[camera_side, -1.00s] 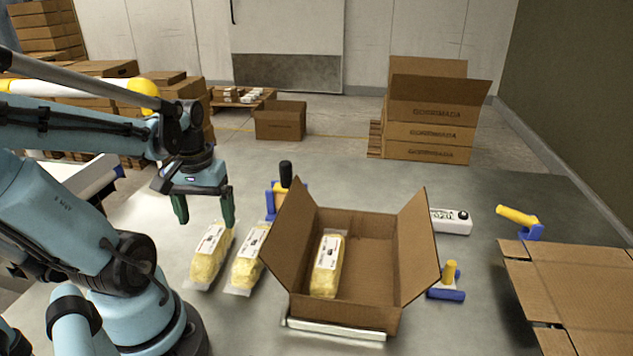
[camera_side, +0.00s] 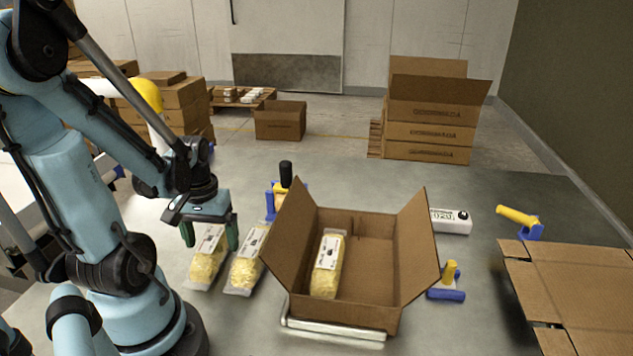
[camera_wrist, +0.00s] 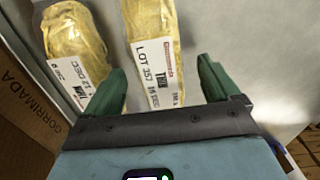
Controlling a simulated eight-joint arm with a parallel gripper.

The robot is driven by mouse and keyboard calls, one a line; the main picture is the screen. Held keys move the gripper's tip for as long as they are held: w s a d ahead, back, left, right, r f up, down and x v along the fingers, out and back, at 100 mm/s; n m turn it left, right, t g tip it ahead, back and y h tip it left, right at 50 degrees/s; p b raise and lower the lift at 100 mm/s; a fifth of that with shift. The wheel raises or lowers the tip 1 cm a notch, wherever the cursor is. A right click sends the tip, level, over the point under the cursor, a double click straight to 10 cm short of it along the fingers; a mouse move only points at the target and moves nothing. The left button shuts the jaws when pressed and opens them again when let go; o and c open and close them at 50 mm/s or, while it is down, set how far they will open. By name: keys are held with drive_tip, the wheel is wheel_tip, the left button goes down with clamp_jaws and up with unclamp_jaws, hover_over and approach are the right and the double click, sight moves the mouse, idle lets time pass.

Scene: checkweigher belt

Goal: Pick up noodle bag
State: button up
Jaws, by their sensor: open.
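Two noodle bags, yellow with white labels, lie side by side on the table. The left noodle bag (camera_side: 205,268) also shows in the wrist view (camera_wrist: 152,45). The right noodle bag (camera_side: 246,267), beside the open carton, shows at the left of the wrist view (camera_wrist: 76,38). A third noodle bag (camera_side: 325,278) lies inside the open carton (camera_side: 372,268). My gripper (camera_side: 210,239) is open and pointing down above the left bag. In the wrist view the labelled end of that bag lies between the green fingers (camera_wrist: 163,82), with no clear contact.
A blue-and-yellow piece with a black knob (camera_side: 286,178) stands behind the bags. Flat cardboard (camera_side: 570,285) lies at right.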

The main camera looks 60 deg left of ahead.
drive_tip(key=shift+f, duration=0.5)
drive_tip(key=shift+c, duration=0.4)
drive_tip(key=c, duration=1.3)
drive_tip(key=shift+o, duration=0.2)
drive_tip(key=shift+r, duration=0.15)
